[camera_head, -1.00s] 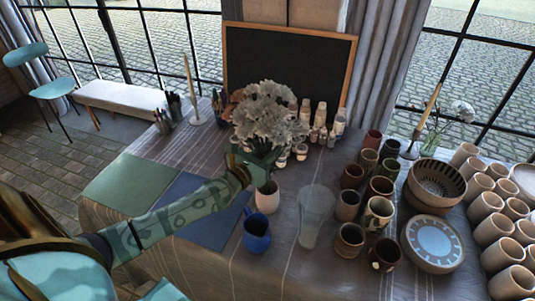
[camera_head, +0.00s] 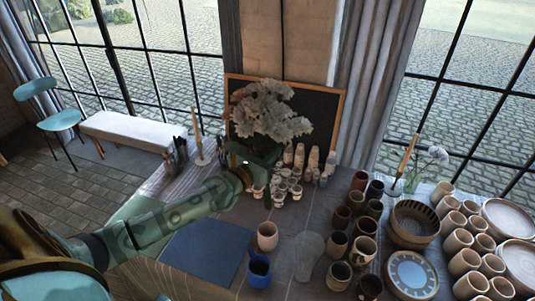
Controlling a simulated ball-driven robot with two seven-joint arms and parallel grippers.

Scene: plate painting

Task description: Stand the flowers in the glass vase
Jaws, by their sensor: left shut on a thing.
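The bunch of white flowers (camera_head: 268,112) is held up in front of the dark board, heads up and roughly upright. My left gripper (camera_head: 256,165) is shut on its green stems just below the heads. The stem ends hang above a pale pinkish cup (camera_head: 267,236), apart from it. The clear glass vase (camera_head: 308,258) stands on the table to the right of the cup; it looks empty. My right gripper is out of view.
A blue mug (camera_head: 259,271) stands in front of the pale cup. Several brown cups (camera_head: 337,244) stand close to the vase's right. Small paint jars (camera_head: 296,191) sit behind. A blue mat (camera_head: 206,251) lies at left. A candlestick (camera_head: 201,150) stands behind my arm.

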